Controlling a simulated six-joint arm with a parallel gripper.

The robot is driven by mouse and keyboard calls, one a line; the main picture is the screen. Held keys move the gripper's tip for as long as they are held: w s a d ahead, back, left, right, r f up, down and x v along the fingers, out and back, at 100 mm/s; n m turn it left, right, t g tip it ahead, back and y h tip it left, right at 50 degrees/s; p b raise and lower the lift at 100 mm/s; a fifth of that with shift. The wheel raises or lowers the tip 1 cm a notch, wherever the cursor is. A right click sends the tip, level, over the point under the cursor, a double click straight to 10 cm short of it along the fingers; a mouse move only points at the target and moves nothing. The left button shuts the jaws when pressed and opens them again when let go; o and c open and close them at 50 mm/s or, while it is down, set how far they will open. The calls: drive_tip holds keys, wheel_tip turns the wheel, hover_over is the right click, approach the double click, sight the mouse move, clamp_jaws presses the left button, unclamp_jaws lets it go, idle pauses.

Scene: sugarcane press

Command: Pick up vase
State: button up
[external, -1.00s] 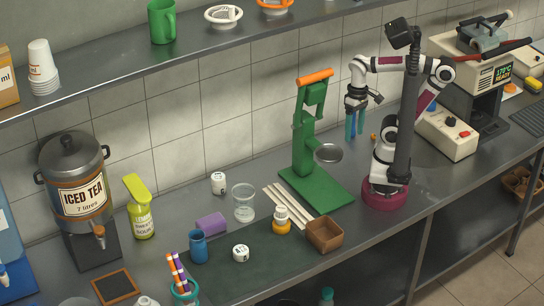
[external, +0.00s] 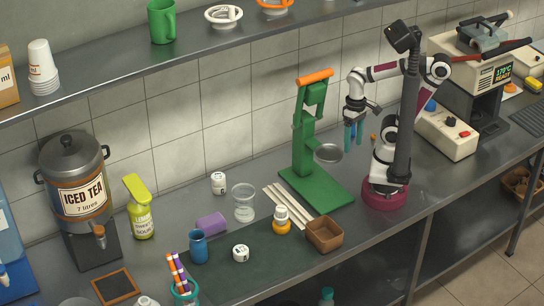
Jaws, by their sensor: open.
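My gripper (external: 353,137) hangs in the air to the right of the green press, with its teal fingers pointing down and open. Nothing shows between them. No thing is plainly marked as the vase. A blue upright vessel (external: 198,247) stands on the counter at front left. A purple rounded vessel (external: 211,223) lies on its side just behind it. Either could be the vase; I cannot tell which. Both are well to the left of my gripper, apart from it.
The green press (external: 305,140) stands between my gripper and the vessels. A shelf (external: 200,55) runs above.

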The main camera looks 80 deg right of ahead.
sight(202, 245)
drive_tip(key=shift+o, duration=0.2)
drive_tip(key=o, duration=0.4)
drive_tip(key=shift+c, duration=0.2)
drive_tip(key=w, duration=0.2)
drive_tip(key=w+n+t, duration=0.1)
drive_tip(key=w, duration=0.2)
drive_tip(key=w+r+n+t, duration=0.1)
drive_tip(key=w, duration=0.1)
drive_tip(key=shift+w+a+h, duration=0.3)
drive_tip(key=shift+a+h, duration=0.05)
drive_tip(key=shift+h, duration=0.05)
drive_tip(key=w+a+n+t+y, duration=0.1)
drive_tip(key=w+a+n+t, duration=0.25)
drive_tip(key=w+a, duration=0.55)
drive_tip(key=w+a+n+t+y, duration=0.25)
drive_tip(key=w+a+n, duration=0.2)
drive_tip(key=w, duration=0.75)
drive_tip(key=w+a+f+n+y, duration=0.1)
drive_tip(key=a+f+n+y, duration=0.1)
drive_tip(key=a+f, duration=0.5)
drive_tip(key=w+a+f+n+t+y, duration=0.1)
drive_tip(key=w+a+f+n+y, duration=0.1)
drive_tip(key=a+f, duration=0.5)
drive_tip(key=shift+a+n+y, duration=0.25)
drive_tip(key=shift+n+y, duration=0.25)
drive_tip(key=shift+y, duration=0.25)
drive_tip(key=x, duration=1.5)
drive_tip(key=shift+w+a, duration=0.2)
drive_tip(key=shift+w, duration=0.05)
drive_tip(key=shift+c, duration=0.2)
